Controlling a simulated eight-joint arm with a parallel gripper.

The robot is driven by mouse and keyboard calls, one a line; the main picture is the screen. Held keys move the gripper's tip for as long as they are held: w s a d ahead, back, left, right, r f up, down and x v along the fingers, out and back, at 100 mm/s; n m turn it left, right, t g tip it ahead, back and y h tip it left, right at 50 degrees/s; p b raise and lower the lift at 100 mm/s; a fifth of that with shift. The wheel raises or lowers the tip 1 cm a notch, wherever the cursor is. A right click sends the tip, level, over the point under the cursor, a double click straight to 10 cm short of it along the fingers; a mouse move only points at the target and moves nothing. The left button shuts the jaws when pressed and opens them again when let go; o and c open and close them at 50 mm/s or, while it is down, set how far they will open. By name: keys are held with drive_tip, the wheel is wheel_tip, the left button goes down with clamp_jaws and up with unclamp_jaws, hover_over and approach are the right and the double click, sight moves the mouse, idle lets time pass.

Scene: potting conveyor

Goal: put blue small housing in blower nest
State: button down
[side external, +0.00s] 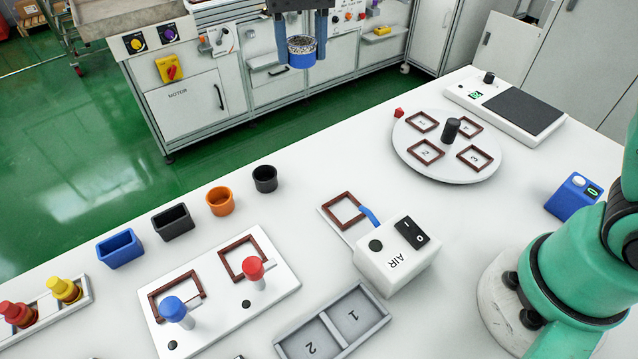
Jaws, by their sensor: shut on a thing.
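The blue small housing (301,58) is a short round blue cup with a speckled grey top. My gripper (301,48) is shut on it, one finger on each side, and holds it upright in the air at the top middle. The blower nest (330,223) is a dark red square frame on a pale plate at the table's middle. It looks empty. A blue nozzle reaches to it from the white AIR box (393,262). The housing shows well above and left of the nest in the picture, apart from it.
Several empty cups and boxes, including an orange cup (220,201) and a blue box (120,248), line the far table edge. A press plate (275,300) with red and blue knobs, a grey two-part tray (380,318), a turntable (450,172) and a scale (515,108) stand around.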

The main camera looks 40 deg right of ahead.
drive_tip(key=s+d+f+n, duration=0.1)
drive_tip(key=s+d+n, duration=0.35)
drive_tip(key=d, duration=0.45)
drive_tip(key=r+m, duration=0.2)
drive_tip(key=m, duration=0.3)
hover_over(306, 165)
drive_tip(key=shift+f+n, duration=0.15)
drive_tip(key=shift+n, duration=0.1)
drive_tip(key=shift+f, duration=0.1)
wheel_tip(306, 165, down, 19)
drive_tip(key=shift+f, duration=0.2)
drive_tip(key=shift+f, duration=0.15)
drive_tip(key=shift+c, duration=1.4)
unclamp_jaws()
